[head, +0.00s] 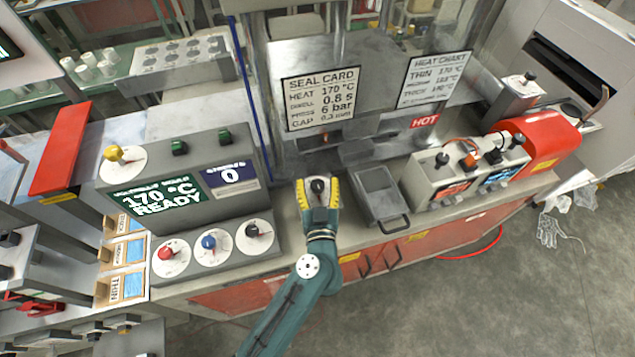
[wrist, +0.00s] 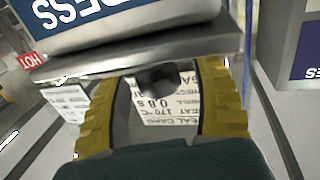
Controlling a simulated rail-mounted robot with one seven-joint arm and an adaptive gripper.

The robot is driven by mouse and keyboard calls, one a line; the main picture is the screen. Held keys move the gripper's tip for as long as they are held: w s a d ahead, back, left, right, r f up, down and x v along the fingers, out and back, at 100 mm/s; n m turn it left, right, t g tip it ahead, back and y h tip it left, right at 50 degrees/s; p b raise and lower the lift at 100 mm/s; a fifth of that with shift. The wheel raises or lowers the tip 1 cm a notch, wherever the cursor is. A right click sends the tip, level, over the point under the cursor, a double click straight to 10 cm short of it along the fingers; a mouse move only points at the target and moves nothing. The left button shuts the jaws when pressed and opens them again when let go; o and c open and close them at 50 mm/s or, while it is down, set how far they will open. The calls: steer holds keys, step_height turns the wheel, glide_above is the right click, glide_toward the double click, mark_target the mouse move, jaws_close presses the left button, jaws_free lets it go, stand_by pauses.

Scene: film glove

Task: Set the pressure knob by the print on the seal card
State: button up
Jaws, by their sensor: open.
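The seal card (head: 321,98) stands behind the counter and reads heat 170 °C, dwell 0.8 s, press 6 bar, gap 0.3 mm. It also shows upside down in the wrist view (wrist: 155,114). The grey control box (head: 195,205) at left carries a red knob (head: 168,253), a blue knob (head: 209,242) and a black knob (head: 253,230) on white dials. Their labels are too small to read, so I cannot tell which is pressure. My gripper (head: 317,190) is open, right of these dials. A dark round part (wrist: 163,79) shows between its yellow fingers; contact is unclear.
The box's green display (head: 160,197) reads 170 °C READY, and the blue display (head: 229,175) reads 0. A grey tray (head: 378,194) is right of my gripper. A blue sign reading PRESS (wrist: 75,15) is close above my fingers. A HOT sign (head: 425,121) stands behind.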

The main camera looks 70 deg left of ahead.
steer(key=shift+d, duration=0.1)
steer(key=c, duration=1.2)
steer(key=shift+s+m+t+p, duration=0.1)
steer(key=shift+m+t+p, duration=0.2)
steer(key=shift+t+p, duration=0.2)
